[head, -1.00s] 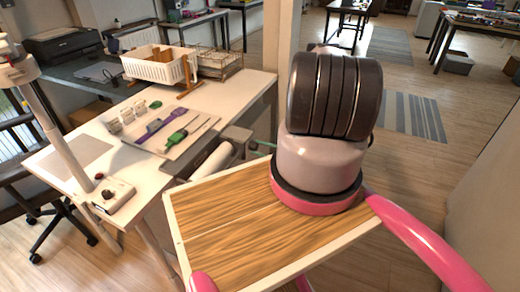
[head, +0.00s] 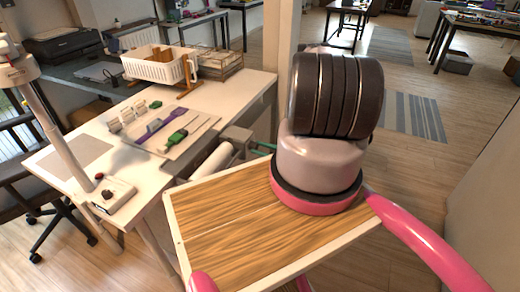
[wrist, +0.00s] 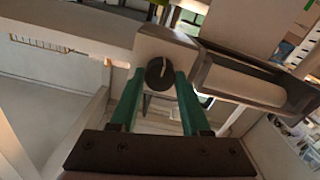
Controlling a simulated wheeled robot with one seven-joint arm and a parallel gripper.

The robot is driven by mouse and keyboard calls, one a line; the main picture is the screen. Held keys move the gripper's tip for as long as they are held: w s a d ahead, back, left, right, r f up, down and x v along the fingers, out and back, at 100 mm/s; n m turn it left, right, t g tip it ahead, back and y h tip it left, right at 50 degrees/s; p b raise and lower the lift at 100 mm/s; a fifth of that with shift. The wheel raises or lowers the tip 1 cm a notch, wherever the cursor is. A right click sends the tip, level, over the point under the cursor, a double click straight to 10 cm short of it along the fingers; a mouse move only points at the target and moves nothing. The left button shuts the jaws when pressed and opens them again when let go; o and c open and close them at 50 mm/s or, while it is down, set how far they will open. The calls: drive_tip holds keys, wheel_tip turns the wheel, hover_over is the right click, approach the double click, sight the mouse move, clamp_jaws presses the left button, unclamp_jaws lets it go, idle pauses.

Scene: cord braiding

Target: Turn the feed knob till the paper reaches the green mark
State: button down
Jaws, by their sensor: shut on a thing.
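The feed knob (wrist: 160,72) is a dark round knob with a pale pointer line, on the front of a light grey box (wrist: 150,45) in the wrist view. In the head view the box (head: 235,138) sits at the table's near edge. My gripper (wrist: 158,84) has green fingers, one on each side of the knob, shut on it. A white paper roll (head: 212,162) hangs beside the box; it also shows in the wrist view (wrist: 245,84). A small green patch shows at the wrist view's top right; I cannot tell whether it is the mark. The paper's leading edge is not clear.
The white table (head: 150,180) holds a mat with purple and green tools (head: 165,128), a white basket (head: 158,64), a wire rack (head: 220,62) and a small control box (head: 113,196) with a red button. A black office chair (head: 40,200) stands at the left.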

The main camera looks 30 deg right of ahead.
drive_tip(key=shift+s, duration=0.1)
drive_tip(key=shift+c, duration=1.9)
unclamp_jaws()
drive_tip(key=shift+d, duration=0.15)
drive_tip(key=v, duration=1)
drive_tip(key=shift+s, duration=0.25)
drive_tip(key=shift+d, duration=0.2)
